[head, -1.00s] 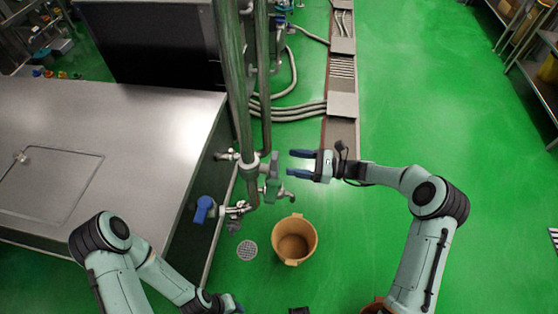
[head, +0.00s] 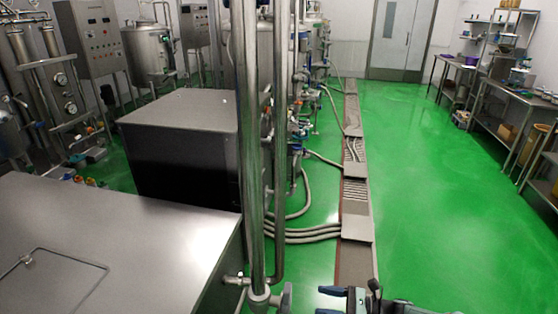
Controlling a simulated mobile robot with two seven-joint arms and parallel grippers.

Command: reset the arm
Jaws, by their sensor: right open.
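My right gripper (head: 322,301) shows at the bottom edge of the head view, cut off in part. Its blue fingers point left and are apart, with nothing between them. It is just right of the lower end of the upright steel pipe (head: 248,150), apart from it in the picture. Most of my right arm is below the frame. My left arm and left gripper are out of view.
A steel table (head: 120,235) fills the lower left, with a dark box-shaped cabinet (head: 185,165) behind it. A covered floor channel (head: 357,215) runs toward the grey doors (head: 402,38). Green floor (head: 430,190) is clear right of it. Steel benches (head: 505,118) line the right.

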